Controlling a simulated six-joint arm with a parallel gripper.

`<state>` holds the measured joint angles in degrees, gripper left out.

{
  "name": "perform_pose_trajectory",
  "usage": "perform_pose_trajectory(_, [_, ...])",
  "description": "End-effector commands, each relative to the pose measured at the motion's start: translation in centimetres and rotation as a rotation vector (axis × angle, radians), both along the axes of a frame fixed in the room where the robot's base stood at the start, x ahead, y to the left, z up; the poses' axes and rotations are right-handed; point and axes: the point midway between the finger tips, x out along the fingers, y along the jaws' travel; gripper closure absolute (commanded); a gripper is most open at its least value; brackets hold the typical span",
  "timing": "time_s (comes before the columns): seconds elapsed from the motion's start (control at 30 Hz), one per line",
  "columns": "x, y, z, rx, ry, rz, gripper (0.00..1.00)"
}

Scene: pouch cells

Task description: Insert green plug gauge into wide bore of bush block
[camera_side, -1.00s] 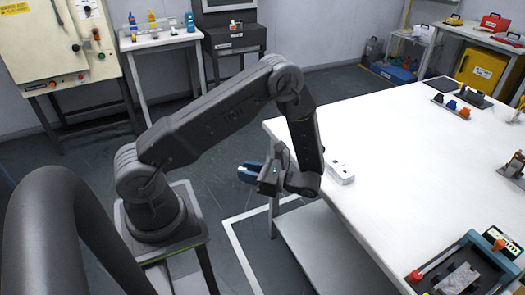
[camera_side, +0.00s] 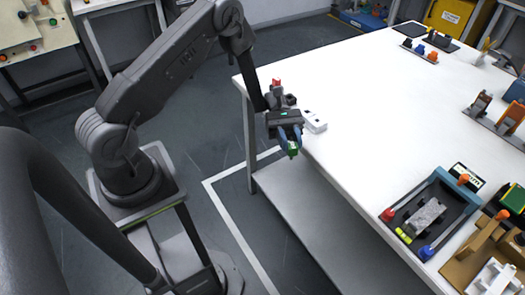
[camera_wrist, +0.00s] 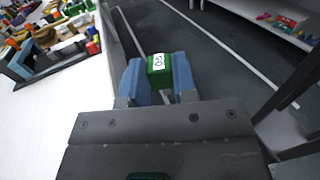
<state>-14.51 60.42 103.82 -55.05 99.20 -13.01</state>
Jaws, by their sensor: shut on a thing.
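My gripper (camera_side: 290,136) has blue fingers shut on the green plug gauge (camera_side: 292,150). It hangs just off the table's near left edge. In the wrist view the green gauge (camera_wrist: 158,70), with a white label, sits between the two blue fingers (camera_wrist: 158,80). A small white block (camera_side: 314,121) with dark spots on top stands at the table edge, just right of my gripper. It looks like the bush block, but its bores are too small to tell apart. It cannot be made out in the wrist view.
The white table (camera_side: 370,110) is clear in the middle. A dark fixture (camera_side: 400,207) with blue and red parts holds a grey block (camera_side: 425,215) at the near right. Small coloured parts sit at the far edge. A lower shelf (camera_side: 310,210) lies under the table.

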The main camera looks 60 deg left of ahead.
Motion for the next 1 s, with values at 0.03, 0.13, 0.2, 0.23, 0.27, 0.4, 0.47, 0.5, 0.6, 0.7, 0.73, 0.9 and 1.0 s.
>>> perform_pose_trajectory(0.03, [1.5,0.4,0.5,0.000,-0.002,0.100,1.00])
perform_pose_trajectory(0.13, [4.6,1.4,1.4,0.001,-0.002,0.297,1.00])
perform_pose_trajectory(0.2, [6.8,2.6,2.0,0.000,-0.002,0.438,1.00])
perform_pose_trajectory(0.23, [7.7,3.2,2.3,0.001,-0.003,0.498,1.00])
perform_pose_trajectory(0.27, [8.5,3.9,2.6,0.000,-0.003,0.558,1.00])
perform_pose_trajectory(0.4, [12.0,7.5,3.7,0.001,-0.003,0.817,1.00])
perform_pose_trajectory(0.47, [13.1,9.1,4.1,0.001,-0.002,0.911,1.00])
perform_pose_trajectory(0.5, [13.6,10.1,4.3,0.002,-0.001,0.966,1.00])
perform_pose_trajectory(0.6, [14.6,12.0,4.7,0.002,-0.002,1.072,1.00])
perform_pose_trajectory(0.7, [15.2,13.3,4.9,0.001,-0.003,1.135,1.00])
perform_pose_trajectory(0.73, [15.2,13.5,4.9,0.001,-0.002,1.146,1.00])
perform_pose_trajectory(0.9, [15.4,13.9,4.9,0.001,-0.002,1.165,1.00])
perform_pose_trajectory(1.0, [15.4,13.8,4.9,0.001,-0.002,1.164,1.00])
